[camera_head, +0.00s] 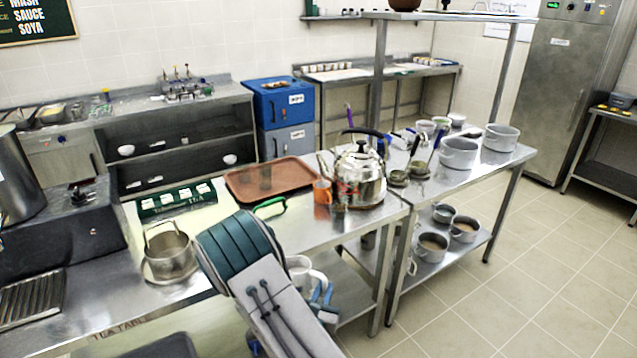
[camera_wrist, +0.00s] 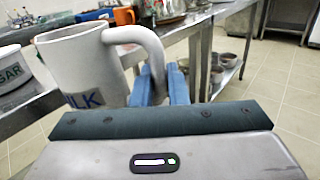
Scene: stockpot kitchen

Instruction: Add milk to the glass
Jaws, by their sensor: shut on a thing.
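A white jug (camera_wrist: 85,70) with blue letters ending in "ILK" is upright in the wrist view. My gripper (camera_wrist: 160,88) has its blue fingers shut on the jug's handle. In the head view the jug (camera_head: 300,265) is partly hidden behind my arm, and my gripper (camera_head: 322,295) is at the near side of the steel table. I cannot clearly make out the glass.
A white pot with letters ending in "AR" (camera_wrist: 12,75) stands left of the jug. An orange mug (camera_head: 322,191) and a steel kettle (camera_head: 360,175) stand right of the tray. A metal pot (camera_head: 168,250) is left of my arm. Open floor (camera_head: 530,270) lies at right.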

